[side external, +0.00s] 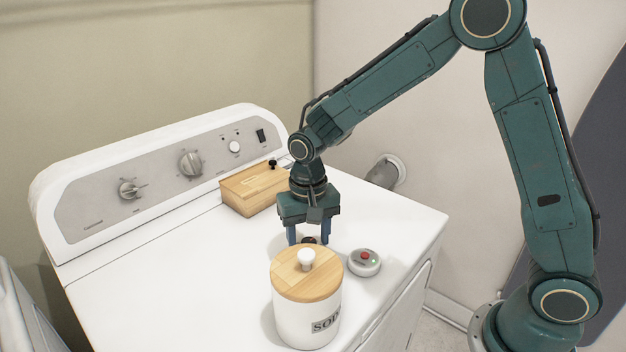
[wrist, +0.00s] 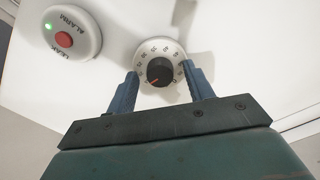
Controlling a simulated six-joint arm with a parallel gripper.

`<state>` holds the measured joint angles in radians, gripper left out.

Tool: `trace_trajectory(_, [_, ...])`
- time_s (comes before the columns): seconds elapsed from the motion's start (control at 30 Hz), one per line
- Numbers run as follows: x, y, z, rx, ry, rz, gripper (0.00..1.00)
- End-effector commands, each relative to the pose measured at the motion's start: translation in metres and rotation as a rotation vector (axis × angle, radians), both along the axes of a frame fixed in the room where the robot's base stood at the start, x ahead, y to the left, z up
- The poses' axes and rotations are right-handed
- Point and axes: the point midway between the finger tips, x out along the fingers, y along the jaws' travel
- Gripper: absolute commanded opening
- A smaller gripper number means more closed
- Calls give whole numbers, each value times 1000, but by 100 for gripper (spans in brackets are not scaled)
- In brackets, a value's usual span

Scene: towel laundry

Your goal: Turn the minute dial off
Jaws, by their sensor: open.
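The minute dial (wrist: 160,72) is a round white timer with numbers around its rim and a dark knob in the middle with a red-orange pointer mark. The mark points to the lower left in the wrist view. My gripper (wrist: 161,92) is open, its two blue fingers on either side of the dial's near part. I cannot tell whether they touch it. In the side view my gripper (side external: 309,236) points straight down over the dryer top, and only the dial's dark knob (side external: 310,240) shows behind the soda jar.
A white jar with a wooden lid (side external: 307,310) stands just in front of the dial. A round leak alarm (side external: 364,262) with a red button and green light sits close to the right. A wooden box (side external: 250,192) is behind, near the control panel (side external: 160,180). The dryer top is clear at left.

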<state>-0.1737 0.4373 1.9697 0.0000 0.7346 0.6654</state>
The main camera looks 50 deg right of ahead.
Motion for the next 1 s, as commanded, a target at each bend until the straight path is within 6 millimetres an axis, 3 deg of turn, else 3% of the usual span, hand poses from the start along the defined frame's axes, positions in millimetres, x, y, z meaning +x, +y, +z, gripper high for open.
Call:
trace_trajectory(0.23, [0,0,0,0,0,0,52])
trace_trajectory(0.47, [0,0,0,0,-1,0,7])
trace_trajectory(1.0, [0,0,0,0,-1,102,7])
